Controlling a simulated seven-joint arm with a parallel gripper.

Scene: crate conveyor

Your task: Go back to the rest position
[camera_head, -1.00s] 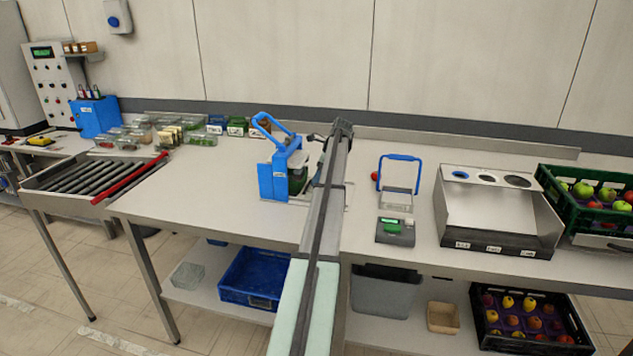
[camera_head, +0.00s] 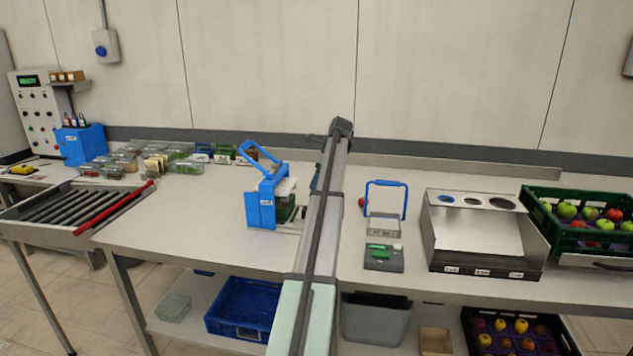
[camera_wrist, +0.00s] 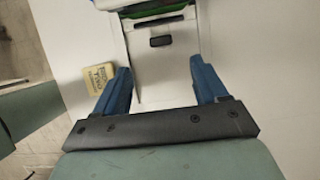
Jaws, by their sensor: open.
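My gripper (camera_wrist: 161,84) is open in the wrist view, its two blue fingers spread with nothing between them. Ahead of the fingers is a pale machine base with a dark slot, and a green item (camera_wrist: 166,12) at the top edge. In the head view, my arm rises through the middle of the picture and hides part of the table. My gripper cannot be made out there. A blue press with a lever handle (camera_head: 262,203) stands just left of the arm.
A small tan lettered block (camera_wrist: 98,78) lies left of the fingers. A roller conveyor (camera_head: 70,212) is at left.

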